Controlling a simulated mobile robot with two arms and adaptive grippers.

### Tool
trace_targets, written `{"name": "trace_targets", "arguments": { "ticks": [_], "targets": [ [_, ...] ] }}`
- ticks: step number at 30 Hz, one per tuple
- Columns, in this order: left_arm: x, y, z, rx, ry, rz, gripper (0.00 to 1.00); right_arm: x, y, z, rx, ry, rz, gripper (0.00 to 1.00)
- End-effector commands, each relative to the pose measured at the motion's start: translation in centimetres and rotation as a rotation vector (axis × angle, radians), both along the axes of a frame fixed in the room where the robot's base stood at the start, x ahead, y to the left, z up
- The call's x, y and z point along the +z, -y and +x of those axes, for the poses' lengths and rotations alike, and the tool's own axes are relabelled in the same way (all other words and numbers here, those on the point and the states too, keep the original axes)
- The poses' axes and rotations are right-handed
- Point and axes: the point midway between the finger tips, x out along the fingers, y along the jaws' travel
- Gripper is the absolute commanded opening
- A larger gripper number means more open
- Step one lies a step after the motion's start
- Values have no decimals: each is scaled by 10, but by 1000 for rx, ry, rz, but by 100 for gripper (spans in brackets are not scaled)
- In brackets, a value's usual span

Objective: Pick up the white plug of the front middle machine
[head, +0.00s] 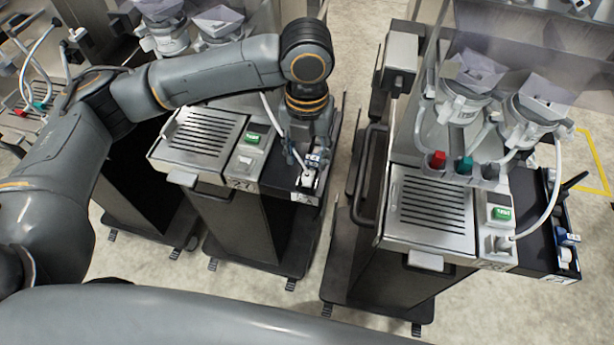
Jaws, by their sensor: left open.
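The front middle machine has a slotted metal tray (205,133), a green button (252,138) and a dark side shelf (277,181). A small white plug (308,180) sits at the front end of that shelf, with a small blue-and-white part just behind it. My left gripper (306,161) points down over this shelf end, open, with its fingertips close to the white plug. I cannot tell whether they touch it. The gripper and wrist hide part of the shelf and the white hose behind. My right gripper is not in view.
A similar machine (430,212) stands to the right, with red and teal plugs and its own side shelf (545,225). A dark handle rail (368,175) stands in the gap between the machines. Another machine (35,95) is at the left.

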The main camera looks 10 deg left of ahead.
Motion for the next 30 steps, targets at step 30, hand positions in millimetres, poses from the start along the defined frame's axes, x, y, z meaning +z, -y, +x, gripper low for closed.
{"name": "trace_targets", "arguments": {
  "ticks": [30],
  "targets": [
    [-65, 0, 1, 1, 2, 0, 9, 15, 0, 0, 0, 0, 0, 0]
  ]
}}
